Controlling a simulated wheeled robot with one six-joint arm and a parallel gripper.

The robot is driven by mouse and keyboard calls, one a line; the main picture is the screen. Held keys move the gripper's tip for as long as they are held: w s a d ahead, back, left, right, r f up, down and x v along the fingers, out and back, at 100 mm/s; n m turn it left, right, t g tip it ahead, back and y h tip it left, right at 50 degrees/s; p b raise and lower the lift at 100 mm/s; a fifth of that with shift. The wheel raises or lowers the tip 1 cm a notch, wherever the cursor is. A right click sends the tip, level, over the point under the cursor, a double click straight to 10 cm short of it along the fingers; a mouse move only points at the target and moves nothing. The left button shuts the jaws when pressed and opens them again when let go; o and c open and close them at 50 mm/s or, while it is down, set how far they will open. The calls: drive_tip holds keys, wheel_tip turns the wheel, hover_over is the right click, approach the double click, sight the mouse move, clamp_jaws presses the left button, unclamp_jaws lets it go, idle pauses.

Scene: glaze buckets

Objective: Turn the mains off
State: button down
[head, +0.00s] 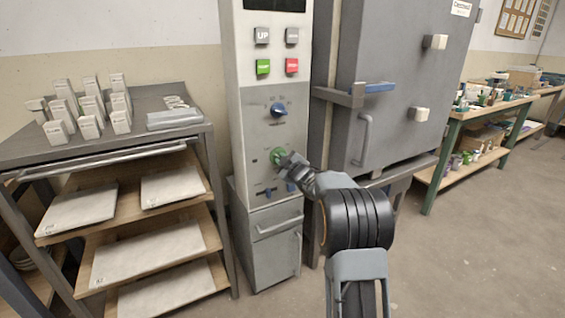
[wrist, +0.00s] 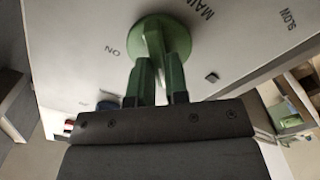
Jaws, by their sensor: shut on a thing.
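The green mains knob (head: 277,155) is on the lower part of the light control panel (head: 252,115). My gripper (head: 288,162) reaches it from the lower right. In the wrist view the round green knob (wrist: 178,38) has a raised grip bar, with part of the word "MAIN" printed beside it and "ON" to the left. My gripper's two fingers (wrist: 158,78) are shut on this bar. The fingers hide part of the knob, and I cannot tell which mark it points to.
A blue knob (head: 278,110) sits above the green one, below green (head: 263,67) and red (head: 292,65) buttons. Small blue controls (head: 268,191) are lower down. The grey kiln (head: 385,100) stands right of the panel, and a rack (head: 100,150) stands left. Floor at right is clear.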

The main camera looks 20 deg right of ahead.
drive_tip(key=c, duration=1.1)
unclamp_jaws()
drive_tip(key=s, duration=0.4)
drive_tip(key=s+d+p, duration=0.1)
drive_tip(key=s, duration=0.4)
drive_tip(key=s+p, duration=0.1)
drive_tip(key=s, duration=0.3)
drive_tip(key=shift+s+d, duration=0.25)
drive_tip(key=shift+s, duration=0.1)
